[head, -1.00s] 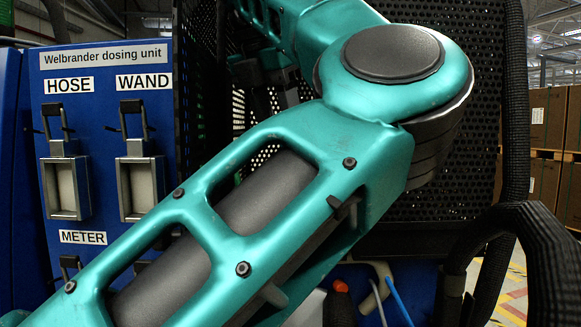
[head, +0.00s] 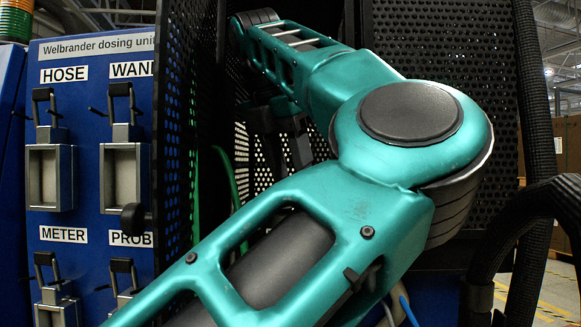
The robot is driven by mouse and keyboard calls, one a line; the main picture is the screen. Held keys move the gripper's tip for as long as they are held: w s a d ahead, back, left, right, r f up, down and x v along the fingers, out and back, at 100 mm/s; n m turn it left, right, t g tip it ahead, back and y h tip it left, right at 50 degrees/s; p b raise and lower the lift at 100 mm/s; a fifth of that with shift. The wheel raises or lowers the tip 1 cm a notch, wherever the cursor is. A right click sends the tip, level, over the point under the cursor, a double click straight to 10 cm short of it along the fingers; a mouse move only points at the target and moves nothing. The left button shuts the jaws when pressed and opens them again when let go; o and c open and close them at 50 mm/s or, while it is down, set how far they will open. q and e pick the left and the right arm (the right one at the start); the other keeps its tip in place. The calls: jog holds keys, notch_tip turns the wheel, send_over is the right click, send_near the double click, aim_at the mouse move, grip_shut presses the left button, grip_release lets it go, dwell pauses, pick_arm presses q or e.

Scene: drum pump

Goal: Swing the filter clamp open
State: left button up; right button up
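I cannot pick out the filter clamp in the head view; my own teal arm covers the middle of the picture. This arm comes in from the lower left, bends at a large round joint and runs back toward the upper left. A dark two-pronged shape (head: 285,135) hangs below its far part, in front of perforated black metal. It may be my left gripper, but it is too dark to tell whether it is open or shut, or touches anything. My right gripper is not in view.
The blue Welbrander dosing unit panel (head: 88,190) stands at left, with latched holders labelled HOSE (head: 50,175), WAND (head: 124,172), METER and PROB-something. Perforated black panels stand left (head: 188,130) and right (head: 450,45) of my arm. Thick black ribbed hoses (head: 530,225) fill the right side.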

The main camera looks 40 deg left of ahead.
pick_arm(q)
jog(key=shift+c, duration=0.4)
grip_shut()
